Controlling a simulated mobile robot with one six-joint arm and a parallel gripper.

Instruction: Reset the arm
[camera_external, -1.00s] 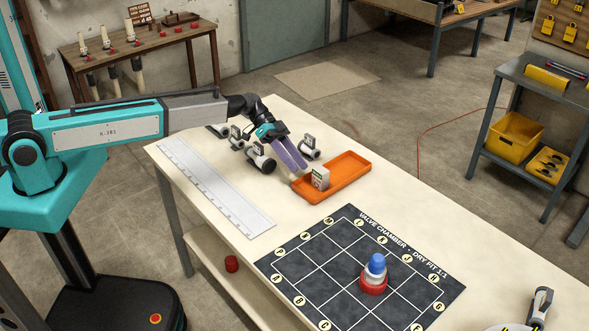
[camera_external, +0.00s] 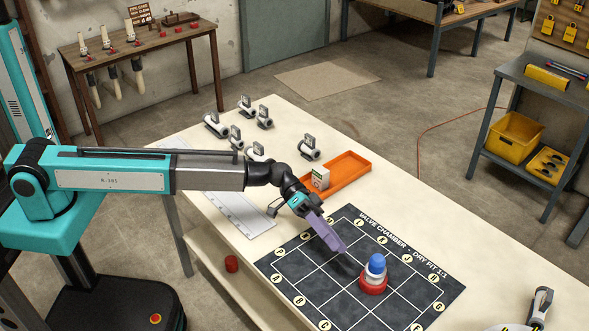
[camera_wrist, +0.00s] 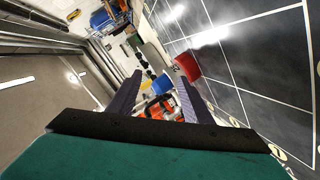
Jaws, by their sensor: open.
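My arm reaches across the table from the left. A stack with a red base (camera_external: 372,286), a white middle and a blue top (camera_external: 377,262) stands on the mat, to the right of my gripper and apart from it. A red piece (camera_wrist: 187,66) also shows in the wrist view.
The mat (camera_external: 440,300) lies on the white table. Several pipe fittings (camera_external: 308,148) stand behind. A red cap (camera_external: 231,264) sits on the lower shelf.

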